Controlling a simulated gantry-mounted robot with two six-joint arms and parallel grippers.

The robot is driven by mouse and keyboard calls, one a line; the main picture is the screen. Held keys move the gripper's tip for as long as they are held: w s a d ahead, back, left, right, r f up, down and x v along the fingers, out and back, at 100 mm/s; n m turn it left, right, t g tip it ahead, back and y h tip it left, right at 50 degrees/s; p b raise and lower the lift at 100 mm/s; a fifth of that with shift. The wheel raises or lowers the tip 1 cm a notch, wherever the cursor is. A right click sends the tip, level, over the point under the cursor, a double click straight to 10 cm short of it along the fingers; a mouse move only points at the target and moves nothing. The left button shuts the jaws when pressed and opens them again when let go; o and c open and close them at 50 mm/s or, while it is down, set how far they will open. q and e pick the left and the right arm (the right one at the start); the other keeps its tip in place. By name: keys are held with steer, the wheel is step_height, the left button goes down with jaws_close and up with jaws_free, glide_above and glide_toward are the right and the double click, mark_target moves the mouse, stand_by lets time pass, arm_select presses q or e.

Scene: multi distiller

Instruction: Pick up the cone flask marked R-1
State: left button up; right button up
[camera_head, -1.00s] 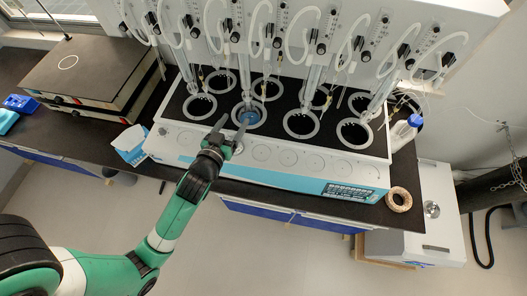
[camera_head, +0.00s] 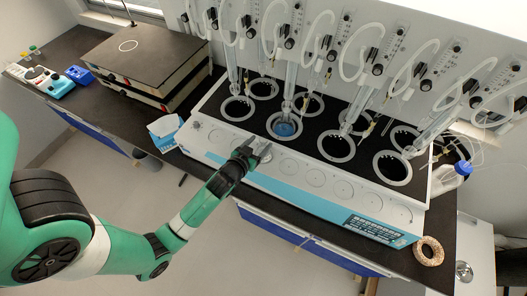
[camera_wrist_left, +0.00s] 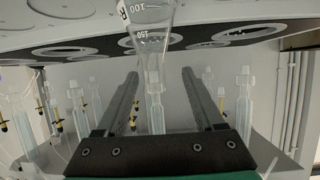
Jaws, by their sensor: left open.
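In the head view a blue-tinted flask (camera_head: 285,127) sits in a front-row ring of the distiller (camera_head: 330,187). My left gripper (camera_head: 262,150) is at the distiller's front edge, just short of that ring. In the left wrist view the gripper (camera_wrist_left: 158,95) is open, with glass between its fingers in the picture; contact cannot be told. My right gripper is out of view.
Hoses and glass tubes hang above the distiller's several rings. A dark-topped hot plate (camera_head: 140,55) stands at the left. A cork ring (camera_head: 429,251) and a bottle with a blue cap (camera_head: 463,168) are at the right. The floor in front is clear.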

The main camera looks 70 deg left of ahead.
mark_target(265, 140)
arm_select(q)
steer(key=x, duration=0.4)
steer(key=shift+w+d+r, duration=0.15)
steer(key=shift+w+d, duration=0.05)
steer(key=shift+w, duration=0.15)
steer(key=shift+w+a+f, duration=0.2)
steer(key=shift+w+a, duration=0.1)
steer(key=shift+w, duration=0.05)
steer(key=shift+c, duration=0.3)
jaws_close()
stand_by(0.4)
